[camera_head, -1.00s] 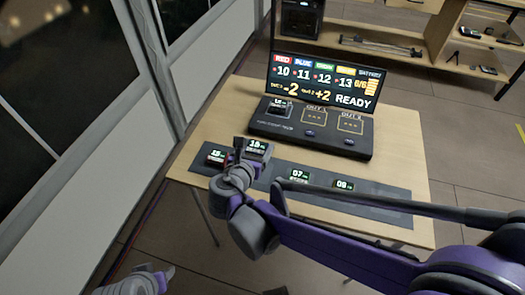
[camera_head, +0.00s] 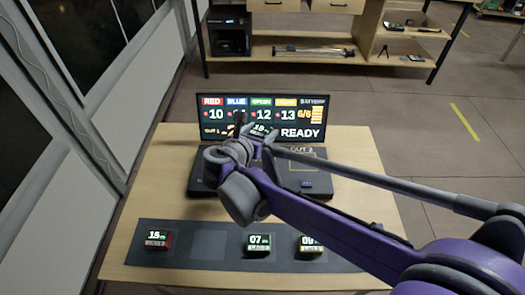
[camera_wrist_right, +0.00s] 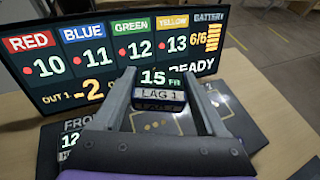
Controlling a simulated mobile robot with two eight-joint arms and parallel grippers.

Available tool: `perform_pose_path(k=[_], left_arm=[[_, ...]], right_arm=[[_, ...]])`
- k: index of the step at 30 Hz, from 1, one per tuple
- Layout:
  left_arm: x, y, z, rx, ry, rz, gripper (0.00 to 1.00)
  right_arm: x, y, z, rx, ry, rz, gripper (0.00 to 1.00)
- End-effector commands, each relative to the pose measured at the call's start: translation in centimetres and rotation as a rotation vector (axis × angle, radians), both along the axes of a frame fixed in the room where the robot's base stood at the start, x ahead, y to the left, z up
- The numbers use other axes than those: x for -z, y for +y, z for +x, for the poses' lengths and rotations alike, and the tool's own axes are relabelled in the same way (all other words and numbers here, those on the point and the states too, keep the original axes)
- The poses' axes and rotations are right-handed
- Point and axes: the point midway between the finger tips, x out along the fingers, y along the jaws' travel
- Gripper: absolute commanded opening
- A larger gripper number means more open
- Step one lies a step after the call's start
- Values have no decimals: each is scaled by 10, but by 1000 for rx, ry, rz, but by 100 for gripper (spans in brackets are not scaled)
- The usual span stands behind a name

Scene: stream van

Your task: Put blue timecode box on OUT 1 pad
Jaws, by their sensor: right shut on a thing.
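My right gripper (camera_head: 253,134) is shut on the blue timecode box (camera_head: 262,130), high in front of the screen and over the dark console (camera_head: 318,184). In the right wrist view the box (camera_wrist_right: 160,84) sits between the fingertips, with a lit display and a "LAG 1" label. Below it, between the fingers, a pad outline (camera_wrist_right: 152,125) shows on the console, apparently the OUT 1 pad. The box looks apart from the console. My arm hides much of the console in the head view. My left gripper is not in view.
The screen (camera_head: 215,115) stands behind the console. On the mat (camera_head: 205,240) sit a red box (camera_head: 157,241), a green box (camera_head: 258,244) and a yellow box (camera_head: 309,244), with a bare spot between red and green. Another display (camera_wrist_right: 70,140) shows beside FRONT.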

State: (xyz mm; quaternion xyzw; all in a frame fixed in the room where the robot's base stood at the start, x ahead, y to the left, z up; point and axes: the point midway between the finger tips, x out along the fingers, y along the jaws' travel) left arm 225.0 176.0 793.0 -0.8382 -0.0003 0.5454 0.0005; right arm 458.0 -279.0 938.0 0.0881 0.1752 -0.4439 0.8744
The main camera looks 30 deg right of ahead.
Motion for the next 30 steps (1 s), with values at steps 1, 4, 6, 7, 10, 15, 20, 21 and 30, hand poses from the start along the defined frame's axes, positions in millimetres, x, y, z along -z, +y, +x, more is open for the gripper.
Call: perform_pose_path(k=[1,4,6,7,10,15,20,21,30], left_arm=[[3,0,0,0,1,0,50],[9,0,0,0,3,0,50],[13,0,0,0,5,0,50],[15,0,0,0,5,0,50],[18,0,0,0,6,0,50],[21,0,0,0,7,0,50],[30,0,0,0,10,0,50],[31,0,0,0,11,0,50],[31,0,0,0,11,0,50]], right_arm=[[7,-1,0,3,0,0,14],[26,-2,0,5,1,-1,14],[40,-2,0,4,0,0,14],[45,-2,0,4,0,0,14],[57,-2,0,4,0,0,14],[69,-1,0,4,-1,0,14],[93,-1,0,3,0,0,14],[97,-1,0,4,-1,0,14],[99,-1,0,4,-1,0,14]])
